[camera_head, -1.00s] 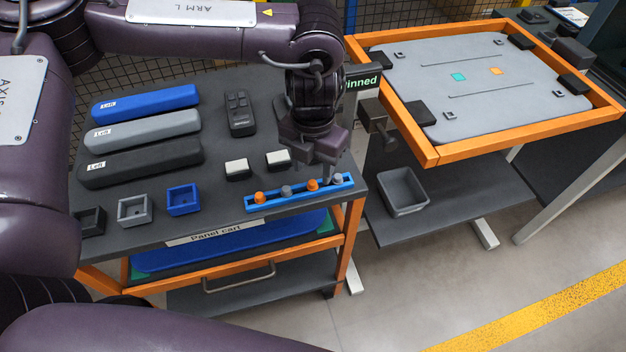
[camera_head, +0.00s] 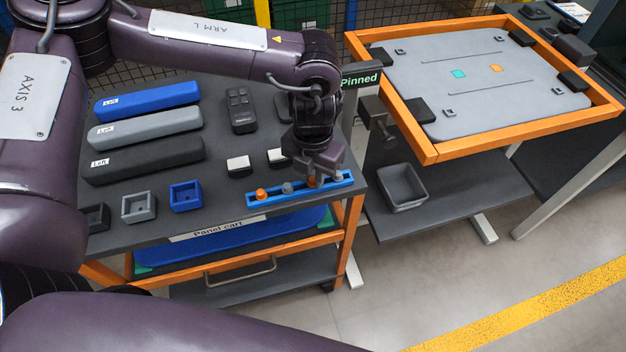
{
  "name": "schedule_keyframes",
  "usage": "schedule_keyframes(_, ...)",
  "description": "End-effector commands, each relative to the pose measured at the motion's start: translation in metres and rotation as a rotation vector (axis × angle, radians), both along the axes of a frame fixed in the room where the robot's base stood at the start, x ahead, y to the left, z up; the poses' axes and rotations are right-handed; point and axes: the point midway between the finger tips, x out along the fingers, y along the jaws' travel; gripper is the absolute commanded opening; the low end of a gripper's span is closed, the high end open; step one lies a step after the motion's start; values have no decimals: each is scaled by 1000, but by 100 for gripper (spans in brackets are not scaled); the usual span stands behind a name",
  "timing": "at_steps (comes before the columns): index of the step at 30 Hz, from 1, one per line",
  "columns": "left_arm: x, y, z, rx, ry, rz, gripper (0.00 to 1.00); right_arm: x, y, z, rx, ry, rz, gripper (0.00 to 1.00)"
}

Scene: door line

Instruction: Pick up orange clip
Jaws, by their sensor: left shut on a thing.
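A blue strip (camera_head: 257,200) at the front right of the cart top holds a row of small orange and grey clips. One orange clip (camera_head: 262,194) stands at its left end, with a grey clip (camera_head: 287,188) beside it. Another orange clip (camera_head: 311,182) is right of that, partly hidden by my gripper, and a grey clip (camera_head: 338,176) is at the right. My left gripper (camera_head: 313,175) points down over the strip and is shut on this second orange clip, which still sits at the strip. My right gripper is out of view.
Black, grey and blue bars (camera_head: 147,101) lie on the cart top (camera_head: 220,148), with small bins (camera_head: 186,197) in front. A dark remote-like device (camera_head: 241,110) and two white-topped blocks (camera_head: 238,165) stand nearby. An orange-framed grey panel (camera_head: 470,85) is at the right, above a grey bin (camera_head: 403,188).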

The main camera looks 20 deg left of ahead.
Motion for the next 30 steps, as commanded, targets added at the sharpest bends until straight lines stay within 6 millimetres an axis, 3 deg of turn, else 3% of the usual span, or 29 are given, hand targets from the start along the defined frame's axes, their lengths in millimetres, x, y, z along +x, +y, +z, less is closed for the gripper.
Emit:
schedule_keyframes(11,0,0,3,-1,-1,0,0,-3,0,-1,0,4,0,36)
schedule_keyframes(17,1,0,22,-3,-4,0,0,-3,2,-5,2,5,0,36)
schedule_keyframes(23,2,-1,68,-3,-7,0,0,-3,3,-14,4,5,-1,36)
schedule_keyframes(30,1,0,142,1,-8,0,0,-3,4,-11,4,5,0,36)
